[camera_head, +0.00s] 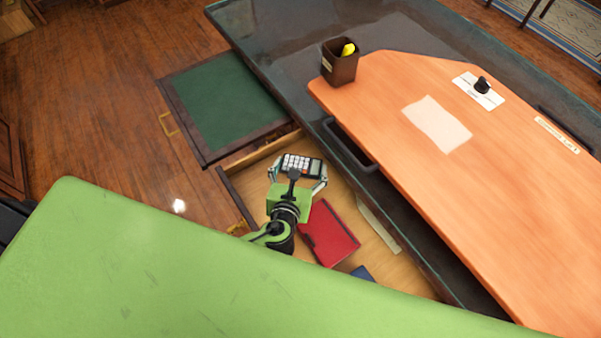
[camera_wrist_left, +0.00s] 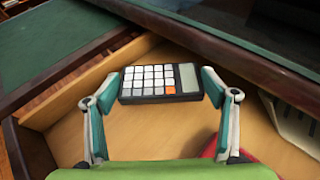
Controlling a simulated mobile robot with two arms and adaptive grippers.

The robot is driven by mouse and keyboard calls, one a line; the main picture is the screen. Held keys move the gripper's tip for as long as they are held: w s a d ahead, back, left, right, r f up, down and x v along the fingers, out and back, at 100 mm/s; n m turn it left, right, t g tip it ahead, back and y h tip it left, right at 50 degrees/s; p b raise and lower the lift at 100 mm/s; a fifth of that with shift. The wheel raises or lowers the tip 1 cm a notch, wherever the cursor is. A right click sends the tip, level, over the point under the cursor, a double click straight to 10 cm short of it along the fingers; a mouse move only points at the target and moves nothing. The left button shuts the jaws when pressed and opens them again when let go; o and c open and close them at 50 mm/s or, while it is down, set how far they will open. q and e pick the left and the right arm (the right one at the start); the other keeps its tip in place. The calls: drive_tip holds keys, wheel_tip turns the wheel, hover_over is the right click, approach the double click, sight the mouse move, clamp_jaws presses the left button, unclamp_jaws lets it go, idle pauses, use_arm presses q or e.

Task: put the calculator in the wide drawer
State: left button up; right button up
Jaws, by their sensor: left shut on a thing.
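The calculator (camera_head: 300,165) is dark with white keys and one orange key. My left gripper (camera_head: 297,172) is shut on it, one finger at each short end. In the left wrist view the calculator (camera_wrist_left: 160,82) sits level between the fingertips (camera_wrist_left: 160,88), over the light wood floor of the open wide drawer (camera_head: 385,262). Whether it touches the drawer floor cannot be told. A red book (camera_head: 331,233) and part of a blue item (camera_head: 362,273) lie in the drawer. My right gripper is not in view.
A second open drawer or panel with a green surface (camera_head: 225,100) is beside it at the upper left. The desk top bears an orange board (camera_head: 380,85), a brown pencil cup (camera_head: 340,65) and a paper sheet (camera_head: 437,124). A pale strip (camera_head: 378,223) lies along the drawer's desk side.

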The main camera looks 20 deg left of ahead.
use_arm(q)
drive_tip(key=shift+w+f, duration=0.25)
drive_tip(key=shift+w+a+f+b, duration=0.1)
drive_tip(key=shift+f+b, duration=0.1)
drive_tip(key=shift+f, duration=0.7)
drive_tip(key=shift+w+a+f+b, duration=0.1)
drive_tip(key=shift+f+b, duration=0.1)
drive_tip(key=shift+f, duration=0.7)
drive_tip(key=shift+f, duration=0.15)
drive_tip(key=o, duration=1.1)
drive_tip(key=shift+r, duration=0.25)
drive_tip(key=v, duration=1.2)
